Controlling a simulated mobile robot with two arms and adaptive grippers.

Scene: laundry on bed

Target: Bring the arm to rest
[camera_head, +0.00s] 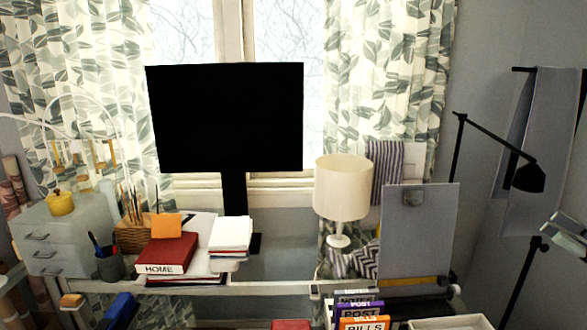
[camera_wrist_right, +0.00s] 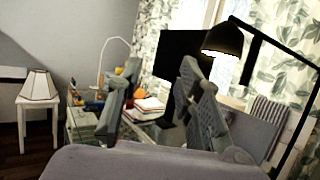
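My right gripper (camera_head: 566,236) shows at the right edge of the head view, in the air in front of the grey wall and right of the black floor lamp. In the right wrist view its two grey fingers stand well apart, and the gripper (camera_wrist_right: 160,98) is open with nothing held between them. The desk and monitor show beyond the fingers, at a distance. My left gripper is not clearly in either view.
The desk holds a black monitor (camera_head: 225,118), a cream lamp (camera_head: 342,188), a red book (camera_head: 168,253) and grey drawers (camera_head: 48,240). A black floor lamp (camera_head: 530,177) and hanging grey cloth (camera_head: 540,130) stand near my right gripper. A white-shaded lamp (camera_wrist_right: 38,88) is farther left.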

